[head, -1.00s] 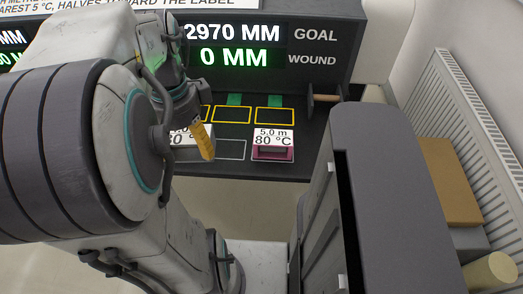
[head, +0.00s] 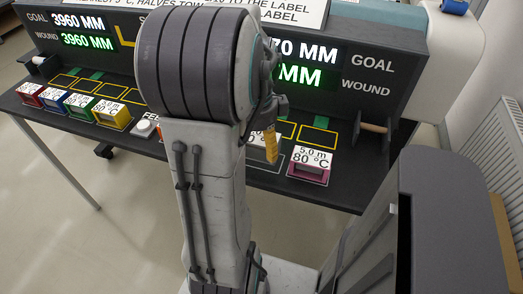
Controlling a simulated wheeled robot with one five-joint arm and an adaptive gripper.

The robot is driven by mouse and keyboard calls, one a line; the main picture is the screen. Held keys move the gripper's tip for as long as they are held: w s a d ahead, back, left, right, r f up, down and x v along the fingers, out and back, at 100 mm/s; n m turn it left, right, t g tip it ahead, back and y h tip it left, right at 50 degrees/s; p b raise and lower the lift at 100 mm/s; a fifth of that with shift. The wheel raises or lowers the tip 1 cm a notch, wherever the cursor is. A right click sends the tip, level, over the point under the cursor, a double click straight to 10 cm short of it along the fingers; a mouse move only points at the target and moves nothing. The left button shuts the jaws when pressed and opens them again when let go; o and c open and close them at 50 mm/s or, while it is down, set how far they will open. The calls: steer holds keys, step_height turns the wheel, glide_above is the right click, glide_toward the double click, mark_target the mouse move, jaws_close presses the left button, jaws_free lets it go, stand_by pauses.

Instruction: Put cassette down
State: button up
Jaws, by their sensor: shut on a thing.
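My gripper (head: 271,146) is at the front of the dark table, right of the middle, with one yellow finger showing. It is shut on a cassette (head: 255,138), of which I see only part of a white label; my arm and the finger hide the rest. I cannot tell whether this cassette touches the table. A magenta cassette (head: 309,164) labelled 5.0 m, 80 °C sits in an outlined spot to the right. Red (head: 30,94), blue (head: 52,100), green (head: 80,108) and yellow (head: 109,115) cassettes stand in a row at the left.
Yellow-outlined spots (head: 318,138) lie behind the cassettes; the ones near my gripper look empty. The display panel (head: 380,65) rises at the back; its left readouts both show 3960 MM. A white button (head: 144,128) is left of my arm. A radiator (head: 503,150) stands at right.

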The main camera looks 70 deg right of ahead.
mark_target(261, 141)
steer(key=shift+d+f, duration=0.5)
steer(key=shift+d, duration=0.25)
steer(key=shift+d+f, duration=0.45)
steer(key=shift+d, duration=0.25)
steer(key=shift+f, duration=1.95)
steer(key=shift+f+b, duration=0.15)
steer(key=shift+b, duration=0.15)
steer(key=o, duration=1.3)
steer(key=shift+c, duration=0.2)
step_height(261, 141, up, 12)
steer(key=shift+r+p, duration=0.2)
steer(key=shift+p, duration=0.85)
